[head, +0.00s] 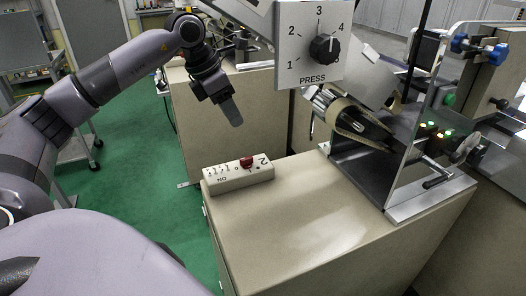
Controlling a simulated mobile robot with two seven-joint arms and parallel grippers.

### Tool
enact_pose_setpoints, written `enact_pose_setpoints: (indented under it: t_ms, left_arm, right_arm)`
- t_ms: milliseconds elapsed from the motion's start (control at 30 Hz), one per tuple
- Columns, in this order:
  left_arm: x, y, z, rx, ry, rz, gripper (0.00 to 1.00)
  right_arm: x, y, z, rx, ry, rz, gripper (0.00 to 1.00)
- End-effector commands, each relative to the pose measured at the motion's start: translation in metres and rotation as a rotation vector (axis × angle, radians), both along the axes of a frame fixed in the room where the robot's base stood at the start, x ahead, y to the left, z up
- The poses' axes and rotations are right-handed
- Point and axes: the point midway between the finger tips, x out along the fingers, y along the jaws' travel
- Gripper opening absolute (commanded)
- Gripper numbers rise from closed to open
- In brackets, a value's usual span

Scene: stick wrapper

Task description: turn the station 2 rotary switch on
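Which position the knob points to is too small to tell. My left gripper (234,117) hangs in the air above and beyond the box, apart from it, pointing down. Its fingers show as one grey block, so their opening cannot be told. My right gripper is not in view.
A PRESS dial panel (309,45) with numbers and a black knob stands above the cabinet. A machine with a clear upright panel (408,110) and lit buttons stands on the cabinet (300,235) at right. The cabinet top's near part is clear.

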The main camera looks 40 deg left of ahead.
Motion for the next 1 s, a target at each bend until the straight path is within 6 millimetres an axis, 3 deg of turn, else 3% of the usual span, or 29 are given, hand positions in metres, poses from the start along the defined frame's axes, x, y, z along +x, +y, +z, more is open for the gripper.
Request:
enact_pose_setpoints:
  t_ms: [33,300,567,1000]
  left_arm:
    - [0.0,0.0,-0.024,-0.001,0.0,0.0,0.38]
    - [0.0,-0.001,-0.06,-0.001,-0.002,-0.001,0.38]
    - [0.003,-0.003,-0.073,-0.003,0.001,-0.002,0.38]
    - [0.022,-0.012,-0.126,-0.002,0.0,-0.002,0.38]
  right_arm:
    - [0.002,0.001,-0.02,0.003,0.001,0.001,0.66]
    - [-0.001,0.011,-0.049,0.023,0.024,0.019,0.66]
    - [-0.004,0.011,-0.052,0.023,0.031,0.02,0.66]
    - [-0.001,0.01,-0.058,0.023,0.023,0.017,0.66]
